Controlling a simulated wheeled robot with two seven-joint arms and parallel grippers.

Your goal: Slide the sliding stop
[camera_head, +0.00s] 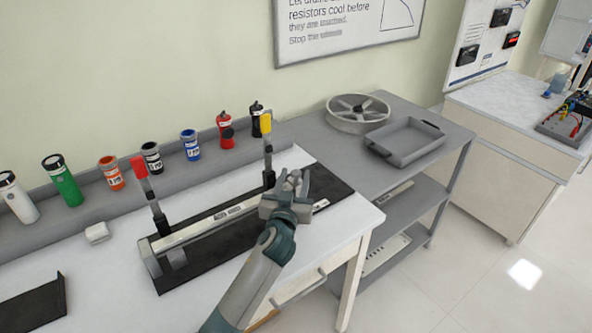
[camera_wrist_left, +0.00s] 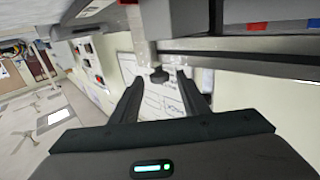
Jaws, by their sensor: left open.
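The rig has a long black base (camera_head: 225,250) on the white bench, with a pale metal rail (camera_head: 205,227) along it. A red-handled clamp (camera_head: 150,190) and a yellow-handled clamp (camera_head: 267,150) stand upright beside the rail. My left gripper (camera_head: 292,186) is at the rig's right part, hiding some of the rail. In the left wrist view my left gripper (camera_wrist_left: 159,78) is open, its fingers on either side of a dark knob (camera_wrist_left: 158,75) that appears to belong to the sliding stop. I cannot tell whether they touch. My right gripper is out of view.
Several coloured cylinders, including a green one (camera_head: 62,181), line the bench's back. A small white block (camera_head: 97,233) lies left of the rig. A grey cart (camera_head: 305,131) at right carries a spoked wheel (camera_head: 358,113) and a grey tray (camera_head: 405,143).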

